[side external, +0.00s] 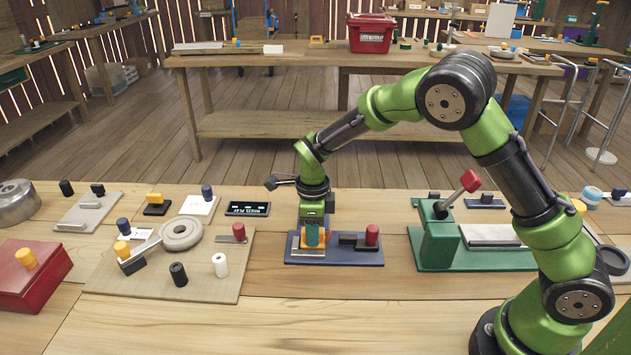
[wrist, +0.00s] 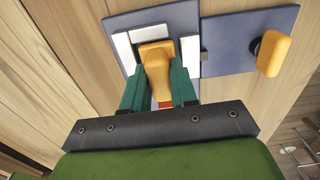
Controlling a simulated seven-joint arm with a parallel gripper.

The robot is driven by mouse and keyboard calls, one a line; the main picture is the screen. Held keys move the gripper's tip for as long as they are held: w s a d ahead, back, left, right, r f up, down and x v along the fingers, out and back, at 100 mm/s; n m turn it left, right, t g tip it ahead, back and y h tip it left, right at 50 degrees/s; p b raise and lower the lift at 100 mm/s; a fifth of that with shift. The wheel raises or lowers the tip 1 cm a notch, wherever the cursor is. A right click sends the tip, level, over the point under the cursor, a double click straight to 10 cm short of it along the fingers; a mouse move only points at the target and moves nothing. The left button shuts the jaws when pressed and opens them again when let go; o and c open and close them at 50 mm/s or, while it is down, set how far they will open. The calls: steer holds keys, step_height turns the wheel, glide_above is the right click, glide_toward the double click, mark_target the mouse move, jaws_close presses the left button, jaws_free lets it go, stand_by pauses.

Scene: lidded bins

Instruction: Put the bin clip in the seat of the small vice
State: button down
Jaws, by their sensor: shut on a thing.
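The bin clip (wrist: 155,62) is an orange-yellow piece held between the teal fingers of my gripper (wrist: 158,90). In the side external view my gripper (side external: 313,236) points down over the left part of the small vice, with orange showing beside its fingers. The small vice has a dark blue base (side external: 334,257), pale jaw pieces at the left and a red-topped knob (side external: 372,235) at the right. In the wrist view the clip lies between pale strips on the blue base (wrist: 222,50). The fingers hide its lower part; I cannot tell whether it touches the seat floor.
A larger green vice (side external: 437,245) with a red-tipped lever stands to the right. A wooden board (side external: 215,283) with a grey ring (side external: 181,233) and several pegs lies to the left. A red box (side external: 32,275) is at far left. The table front is clear.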

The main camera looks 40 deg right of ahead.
steer(key=shift+f, duration=0.1)
steer(key=c, duration=0.9)
jaws_free()
steer(key=s+d+r+n+t+y, duration=0.1)
steer(key=s+r+n, duration=0.1)
steer(key=r, duration=0.7)
steer(key=s+d+r+n, duration=0.1)
steer(key=s+r+n, duration=0.15)
steer(key=r, duration=0.55)
steer(key=shift+s+d+r+n+t+y, duration=0.25)
steer(key=shift+s+r+n+t, duration=0.7)
steer(key=shift+s+n, duration=2.05)
steer(key=shift+s+d+r+n+t+y, duration=0.2)
steer(key=shift+s+r+n+t, duration=0.7)
steer(key=shift+s+n, duration=2.05)
steer(key=shift+s+d+r+n+t+y, duration=0.1)
steer(key=shift+s+d+r+n+t, duration=0.8)
steer(key=shift+s+n, duration=2.05)
